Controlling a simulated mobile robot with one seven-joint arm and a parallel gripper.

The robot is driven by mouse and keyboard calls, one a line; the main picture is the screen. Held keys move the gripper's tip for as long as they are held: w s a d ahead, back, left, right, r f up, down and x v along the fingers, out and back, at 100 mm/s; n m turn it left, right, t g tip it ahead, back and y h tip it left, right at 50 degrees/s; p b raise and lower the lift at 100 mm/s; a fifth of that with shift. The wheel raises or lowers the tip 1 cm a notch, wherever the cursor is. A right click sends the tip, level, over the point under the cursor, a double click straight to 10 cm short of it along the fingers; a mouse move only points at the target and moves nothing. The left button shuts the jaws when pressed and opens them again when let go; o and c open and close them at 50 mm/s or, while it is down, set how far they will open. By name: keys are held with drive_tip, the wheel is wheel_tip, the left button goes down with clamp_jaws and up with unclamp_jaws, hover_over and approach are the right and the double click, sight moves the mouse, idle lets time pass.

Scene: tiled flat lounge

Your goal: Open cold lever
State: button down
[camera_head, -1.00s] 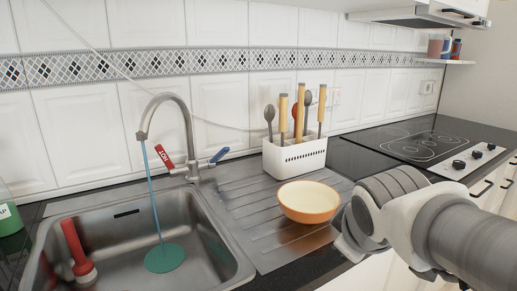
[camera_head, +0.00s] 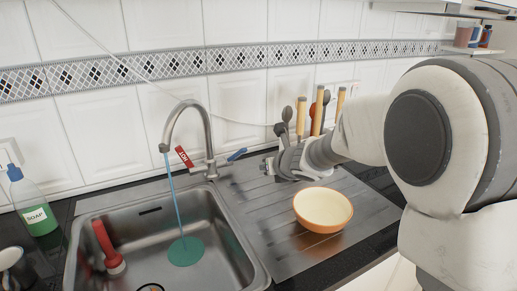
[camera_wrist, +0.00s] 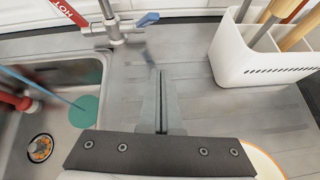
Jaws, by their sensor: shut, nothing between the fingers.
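The cold lever (camera_head: 237,154) is the blue handle on the right side of the chrome tap (camera_head: 209,164). It sticks out to the right and tilts slightly up. It also shows at the top of the wrist view (camera_wrist: 148,19). The red lever marked HOT (camera_head: 184,156) is on the tap's left side. My gripper (camera_wrist: 160,75) is shut and empty over the drainboard. In the head view my gripper (camera_head: 267,166) is just right of and below the blue lever, and the two look apart. My arm hides part of the utensil holder.
A thin blue stream (camera_head: 175,201) runs from the spout to a teal round patch (camera_head: 186,251) in the sink (camera_head: 130,226). An orange bowl (camera_head: 323,209) sits on the drainboard. The white utensil holder (camera_wrist: 259,62) stands right of my gripper. A soap bottle (camera_head: 34,207) is left.

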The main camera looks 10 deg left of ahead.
sight(236, 155)
drive_tip(key=w+a+f+n, duration=0.1)
drive_tip(key=w+a+f, duration=0.2)
drive_tip(key=w+a+f+n, duration=0.1)
drive_tip(key=w+a+f, duration=0.2)
drive_tip(key=shift+w+a+f+y, duration=0.1)
drive_tip(key=shift+w+a+y, duration=0.1)
drive_tip(key=shift+a+y, duration=0.15)
drive_tip(key=shift+w+a+r+p, duration=0.5)
drive_tip(key=shift+w+r+p, duration=0.2)
drive_tip(key=shift+r+p, duration=0.15)
drive_tip(key=shift+w+a+r+p, duration=0.5)
drive_tip(key=shift+w+p, duration=0.1)
drive_tip(key=shift+p, duration=0.2)
